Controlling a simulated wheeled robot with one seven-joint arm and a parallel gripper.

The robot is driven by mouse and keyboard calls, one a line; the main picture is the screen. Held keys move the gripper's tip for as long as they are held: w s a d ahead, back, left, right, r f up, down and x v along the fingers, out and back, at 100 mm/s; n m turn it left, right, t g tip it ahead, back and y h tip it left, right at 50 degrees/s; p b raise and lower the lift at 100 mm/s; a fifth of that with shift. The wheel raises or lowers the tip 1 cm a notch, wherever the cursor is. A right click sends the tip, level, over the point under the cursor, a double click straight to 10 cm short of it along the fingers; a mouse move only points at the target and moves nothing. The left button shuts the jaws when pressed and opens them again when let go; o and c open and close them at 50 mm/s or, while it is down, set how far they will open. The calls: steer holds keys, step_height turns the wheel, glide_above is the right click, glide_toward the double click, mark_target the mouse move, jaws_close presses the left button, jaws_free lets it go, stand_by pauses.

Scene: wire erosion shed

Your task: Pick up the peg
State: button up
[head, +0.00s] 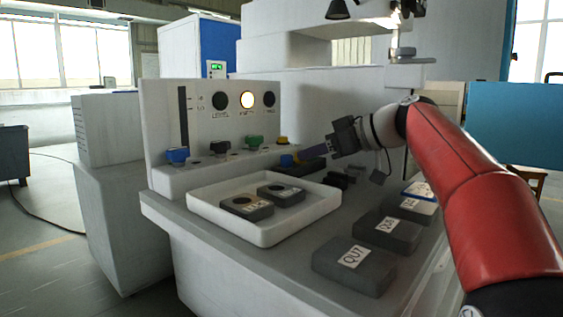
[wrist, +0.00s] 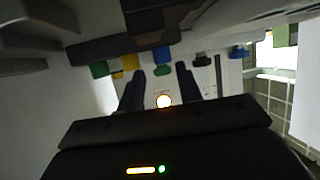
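No piece is clearly marked as the peg. A small blue upright piece (head: 287,160), perhaps the peg, stands at a low black block (head: 308,167) in front of the control panel. My gripper (head: 305,153) reaches in from the right just beside and above this piece. In the wrist view, its two dark fingers (wrist: 161,84) are spread apart with nothing held between them. A blue piece (wrist: 162,52) and a green knob (wrist: 163,70) show beyond the gap. Whether a finger touches anything cannot be told.
A panel (head: 210,120) with a lit round lamp backs a ledge with blue, black, green and yellow knobs. A white tray (head: 262,235) in front holds two dark blocks with round recesses. Labelled dark blocks (head: 352,268) line the bench's right side, below my arm.

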mark_target(295, 167)
steer(key=x, duration=0.5)
steer(key=shift+s+a, duration=0.15)
steer(key=c, duration=0.7)
steer(key=shift+r+p, duration=0.1)
steer(key=shift+p, duration=0.2)
